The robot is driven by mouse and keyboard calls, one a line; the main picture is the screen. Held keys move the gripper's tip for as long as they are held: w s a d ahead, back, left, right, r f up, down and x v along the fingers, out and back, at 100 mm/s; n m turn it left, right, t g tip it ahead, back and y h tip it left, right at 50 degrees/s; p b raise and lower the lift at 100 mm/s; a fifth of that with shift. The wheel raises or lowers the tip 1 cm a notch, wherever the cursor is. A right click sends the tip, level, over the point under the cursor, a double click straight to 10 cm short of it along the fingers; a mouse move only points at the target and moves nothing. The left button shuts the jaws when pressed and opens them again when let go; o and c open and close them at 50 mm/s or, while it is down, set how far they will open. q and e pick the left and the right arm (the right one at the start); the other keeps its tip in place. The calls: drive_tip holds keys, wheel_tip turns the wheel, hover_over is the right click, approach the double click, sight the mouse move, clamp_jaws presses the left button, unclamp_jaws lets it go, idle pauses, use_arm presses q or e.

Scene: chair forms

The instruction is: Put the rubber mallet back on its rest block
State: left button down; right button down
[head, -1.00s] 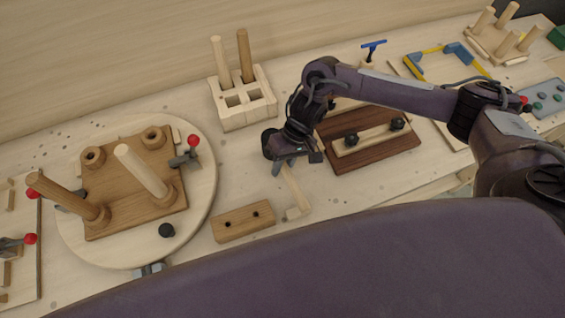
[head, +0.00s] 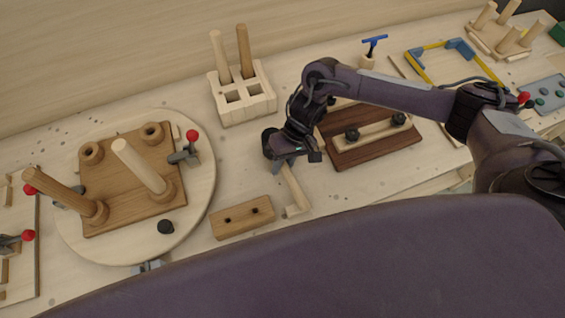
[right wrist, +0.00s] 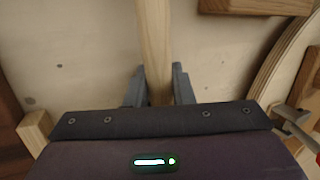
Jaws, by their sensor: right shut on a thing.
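My right gripper (head: 286,163) is shut on a pale wooden handle, which I take to be the mallet's handle (head: 292,185). In the right wrist view the handle (right wrist: 154,40) runs from between the two grey fingertips (right wrist: 158,86) up out of the picture. No rubber head can be made out clearly; the gripper and wrist hide that part. My left gripper is out of view.
A brown block with two holes (head: 243,217) lies left of the handle's near end. A round board (head: 203,190) with pegs is farther left. A slotted rack (head: 243,112) stands behind. A dark board with two knobs (head: 375,152) lies close right of the gripper.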

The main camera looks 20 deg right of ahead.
drive_tip(key=c, duration=1.2)
unclamp_jaws()
drive_tip(key=shift+o, duration=0.2)
drive_tip(key=shift+s, duration=0.1)
drive_tip(key=b+v, duration=0.1)
drive_tip(key=v, duration=0.7)
drive_tip(key=shift+b, duration=0.35)
drive_tip(key=shift+a, duration=0.1)
